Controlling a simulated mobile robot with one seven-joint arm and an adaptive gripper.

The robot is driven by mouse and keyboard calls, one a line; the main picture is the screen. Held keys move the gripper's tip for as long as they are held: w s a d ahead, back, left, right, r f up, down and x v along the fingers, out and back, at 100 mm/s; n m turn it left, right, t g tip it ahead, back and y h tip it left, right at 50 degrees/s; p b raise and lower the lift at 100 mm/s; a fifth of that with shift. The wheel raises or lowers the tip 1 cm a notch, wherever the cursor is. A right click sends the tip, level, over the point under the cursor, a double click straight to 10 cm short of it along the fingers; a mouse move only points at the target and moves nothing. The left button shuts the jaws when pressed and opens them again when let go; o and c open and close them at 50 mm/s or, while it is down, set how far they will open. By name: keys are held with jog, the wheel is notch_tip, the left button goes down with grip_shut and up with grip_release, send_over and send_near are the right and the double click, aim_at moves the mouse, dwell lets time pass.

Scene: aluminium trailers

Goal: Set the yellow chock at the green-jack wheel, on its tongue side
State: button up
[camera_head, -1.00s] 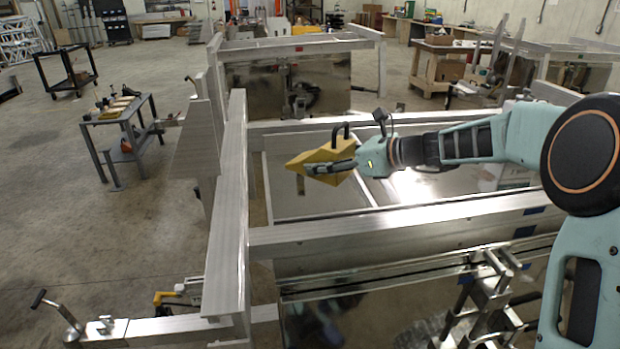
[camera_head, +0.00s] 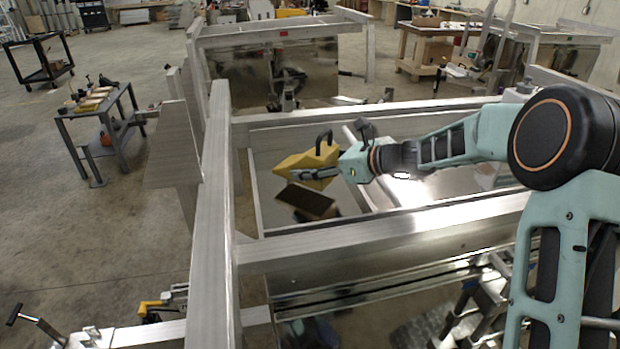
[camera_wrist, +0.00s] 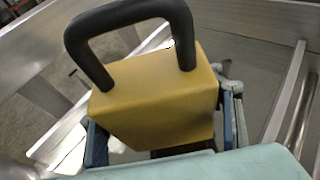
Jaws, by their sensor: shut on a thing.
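The yellow chock (camera_head: 303,163) has a black loop handle on top. My gripper (camera_head: 318,175) is shut on it and holds it in the air over the open frame of the near trailer. In the wrist view the chock (camera_wrist: 158,100) fills the middle, with its black handle toward the top and a finger on each side of it. A trailer tongue (camera_head: 150,333) runs out at the bottom left, with yellow and silver parts (camera_head: 160,306) beside it. I cannot make out a green jack or the wheel beside it in these views.
The near trailer's aluminium rails (camera_head: 400,225) surround the space below my arm. A grey tool table (camera_head: 98,115) stands farther left. Open concrete floor lies between the table and the trailer.

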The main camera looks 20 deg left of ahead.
jog(key=shift+f, duration=1.8)
jog(key=shift+f, duration=0.15)
jog(key=o, duration=1.9)
jog(key=shift+c, duration=0.2)
